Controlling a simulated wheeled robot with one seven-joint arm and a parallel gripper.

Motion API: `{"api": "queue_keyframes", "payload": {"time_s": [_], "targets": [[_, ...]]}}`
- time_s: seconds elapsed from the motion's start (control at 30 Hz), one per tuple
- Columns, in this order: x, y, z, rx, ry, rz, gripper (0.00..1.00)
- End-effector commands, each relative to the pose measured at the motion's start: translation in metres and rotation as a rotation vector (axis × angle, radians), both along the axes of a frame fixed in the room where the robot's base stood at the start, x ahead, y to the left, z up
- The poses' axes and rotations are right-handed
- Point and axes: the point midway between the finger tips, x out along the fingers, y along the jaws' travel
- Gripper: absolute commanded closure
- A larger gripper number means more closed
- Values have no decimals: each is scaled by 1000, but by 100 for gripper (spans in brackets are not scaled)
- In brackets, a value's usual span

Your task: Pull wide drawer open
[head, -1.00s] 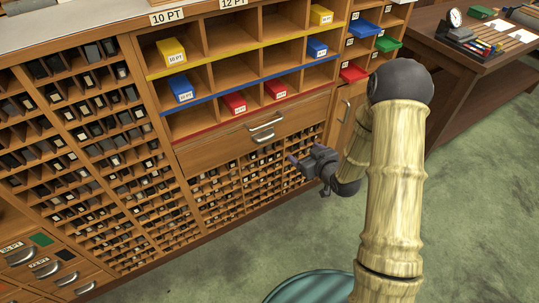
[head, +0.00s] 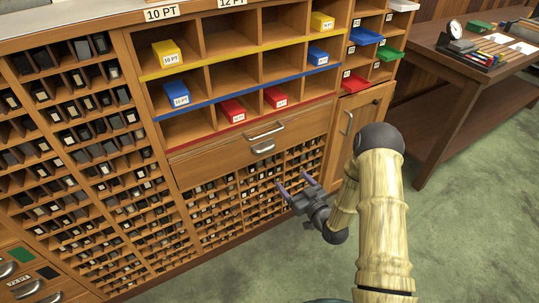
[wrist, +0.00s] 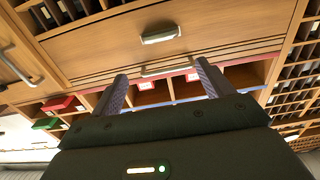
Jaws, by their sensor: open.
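The wide drawer (head: 215,157) is a wooden front below the rows of colored bins. It appears closed. It carries a silver bar handle (head: 266,131) and, below that, a metal cup-shaped fitting (head: 263,148). My gripper (head: 292,181) is open and empty, below and slightly right of the handle, apart from the drawer, with its fingers pointing toward the cabinet. The wrist view looks inverted: the drawer front (wrist: 100,50) fills the upper part, with the cup fitting (wrist: 160,34) above the bar handle (wrist: 165,71). The bar shows between my gripper's fingers (wrist: 161,70), beyond them.
Open cubbies above hold yellow, blue and red bins (head: 232,110). Small type compartments (head: 230,207) lie below the drawer. A cupboard door with a vertical handle (head: 349,122) is to the right. A dark table (head: 460,75) stands at right. Green floor (head: 470,220) is clear.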

Motion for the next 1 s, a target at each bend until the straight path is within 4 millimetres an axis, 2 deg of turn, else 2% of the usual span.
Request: {"api": "queue_keyframes", "payload": {"time_s": [0.7, 1.0], "targets": [[103, 71, -1, 0, -2, 2, 21], [130, 88, 0, 0, 0, 0, 21]]}}
